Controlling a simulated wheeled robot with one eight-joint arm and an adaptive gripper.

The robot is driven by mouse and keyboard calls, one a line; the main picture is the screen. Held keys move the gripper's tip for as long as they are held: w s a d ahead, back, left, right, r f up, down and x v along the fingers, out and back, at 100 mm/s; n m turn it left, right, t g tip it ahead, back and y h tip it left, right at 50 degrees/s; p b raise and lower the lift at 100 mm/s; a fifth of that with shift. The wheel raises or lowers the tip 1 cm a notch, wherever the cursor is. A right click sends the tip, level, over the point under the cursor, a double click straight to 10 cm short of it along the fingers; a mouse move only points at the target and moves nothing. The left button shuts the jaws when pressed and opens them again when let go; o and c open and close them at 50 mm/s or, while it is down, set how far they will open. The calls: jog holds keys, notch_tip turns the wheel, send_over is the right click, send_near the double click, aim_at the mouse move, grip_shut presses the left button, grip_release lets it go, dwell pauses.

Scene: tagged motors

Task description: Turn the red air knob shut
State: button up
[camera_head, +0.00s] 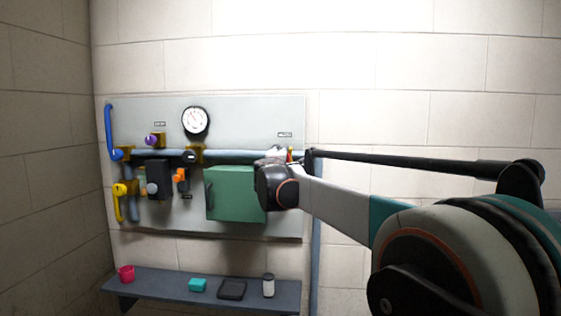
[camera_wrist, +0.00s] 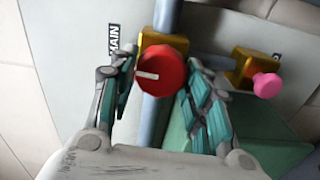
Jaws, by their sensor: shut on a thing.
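The red knob (camera_wrist: 162,68) with a white pointer line sits on a brass valve body (camera_wrist: 163,42) on the blue-grey pipe, in the wrist view. Its pointer line lies roughly across the pipe, toward the left finger. My gripper (camera_wrist: 158,82) has one teal-padded finger on each side of the knob and is shut on it. In the head view my gripper (camera_head: 278,160) is at the right end of the horizontal pipe, and it hides most of the knob.
A pink knob (camera_wrist: 267,85) on a brass fitting is close to my right finger. A green box (camera_head: 230,193) is mounted below the pipe. The board also carries a gauge (camera_head: 195,121), a blue lever (camera_head: 109,130) and a yellow lever (camera_head: 118,203). A shelf (camera_head: 150,284) holds small items.

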jog(key=shift+n, duration=0.5)
jog(key=o, duration=1)
jog(key=shift+f, duration=0.1)
jog(key=shift+o, duration=0.2)
jog(key=shift+a, duration=0.1)
jog(key=s, duration=1.2)
jog(key=shift+a, duration=0.15)
